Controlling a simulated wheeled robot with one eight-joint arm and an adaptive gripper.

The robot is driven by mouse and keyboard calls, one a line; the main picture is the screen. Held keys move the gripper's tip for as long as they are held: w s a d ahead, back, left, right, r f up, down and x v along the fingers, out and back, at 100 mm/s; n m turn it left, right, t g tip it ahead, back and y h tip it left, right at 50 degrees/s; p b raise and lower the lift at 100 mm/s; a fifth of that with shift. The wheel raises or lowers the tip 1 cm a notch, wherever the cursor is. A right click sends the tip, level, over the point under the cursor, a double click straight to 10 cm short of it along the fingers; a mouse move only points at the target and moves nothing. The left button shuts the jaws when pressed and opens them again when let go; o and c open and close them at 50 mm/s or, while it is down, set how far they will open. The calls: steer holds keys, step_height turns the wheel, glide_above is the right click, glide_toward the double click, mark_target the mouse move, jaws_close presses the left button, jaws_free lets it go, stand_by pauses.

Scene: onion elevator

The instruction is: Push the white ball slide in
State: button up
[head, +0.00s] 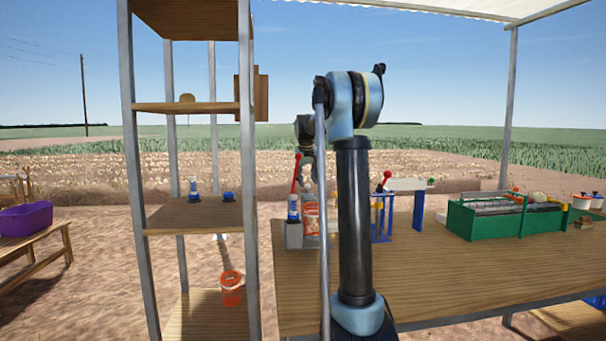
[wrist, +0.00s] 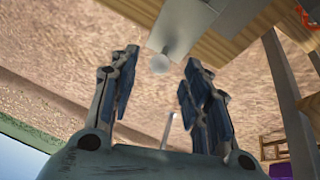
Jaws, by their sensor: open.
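In the wrist view, a small whitish ball (wrist: 160,64) shows between my fingertips, at the lower edge of a pale grey block (wrist: 172,38). The block is beside the wooden table edge. My gripper (wrist: 162,58) is open, with one finger on each side of the ball in the picture. No finger visibly touches it; the depth between them cannot be told. In the head view, my arm hides most of the gripper. A grey box (head: 294,236) stands at the table's left end there; the ball cannot be made out clearly.
A shelf rack (head: 187,107) stands left of the table (head: 430,285), with a gap between. A red-handled device (head: 382,210) and a green crate (head: 487,222) stand on the table. An orange bucket (head: 231,290) sits on the low shelf. The table front is clear.

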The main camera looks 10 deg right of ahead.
mark_target(310, 196)
steer(key=shift+x, duration=1.75)
jaws_close()
steer(key=shift+s, duration=2.6)
jaws_free()
steer(key=shift+s, duration=0.1)
steer(key=shift+r, duration=0.15)
